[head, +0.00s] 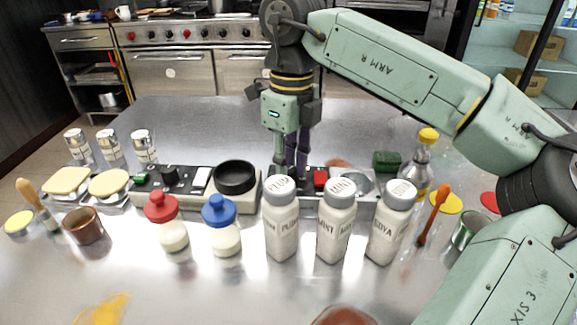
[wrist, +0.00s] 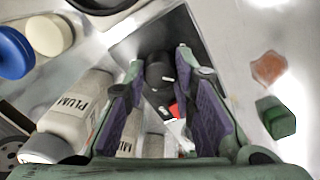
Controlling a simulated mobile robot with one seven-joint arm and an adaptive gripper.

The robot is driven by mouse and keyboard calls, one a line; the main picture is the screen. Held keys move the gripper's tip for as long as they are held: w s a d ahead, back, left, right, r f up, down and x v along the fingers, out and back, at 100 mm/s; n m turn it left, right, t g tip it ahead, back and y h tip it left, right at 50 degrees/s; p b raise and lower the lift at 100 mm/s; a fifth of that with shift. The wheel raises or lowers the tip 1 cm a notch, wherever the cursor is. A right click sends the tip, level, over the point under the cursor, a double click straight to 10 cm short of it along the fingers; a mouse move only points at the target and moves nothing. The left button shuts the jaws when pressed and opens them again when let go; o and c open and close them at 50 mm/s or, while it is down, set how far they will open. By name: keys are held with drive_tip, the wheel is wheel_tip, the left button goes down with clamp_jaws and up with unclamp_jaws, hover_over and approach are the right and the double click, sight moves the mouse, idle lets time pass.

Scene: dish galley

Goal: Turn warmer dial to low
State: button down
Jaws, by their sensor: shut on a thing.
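A black dial (wrist: 160,72) with a small white mark sits between my fingertips in the wrist view. My gripper (wrist: 161,62) points down at it and is shut on it. In the head view my gripper (head: 291,168) is low over the right control panel (head: 358,208), and the dial is hidden behind the fingers and the PLUM bottle (head: 281,228). A red switch (head: 320,178) is just right of the gripper; it also shows in the wrist view (wrist: 174,109). The dial's setting marks cannot be read.
MINT (head: 334,230) and SOYA (head: 387,228) bottles stand close in front of the panel. A left panel carries another black knob (head: 169,174) and a black ring (head: 235,177). Red-capped (head: 169,225) and blue-capped (head: 221,228) jars stand before it. A green block (head: 387,160) lies behind.

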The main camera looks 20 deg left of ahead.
sight(292, 168)
drive_tip(key=m+b, duration=0.1)
drive_tip(key=m, duration=0.4)
idle(0.6)
drive_tip(key=c, duration=1.3)
unclamp_jaws()
drive_tip(key=shift+r, duration=0.1)
drive_tip(key=r, duration=1.1)
drive_tip(key=shift+w+d+r, duration=0.15)
drive_tip(key=shift+d+r, duration=0.1)
drive_tip(key=shift+r, duration=0.1)
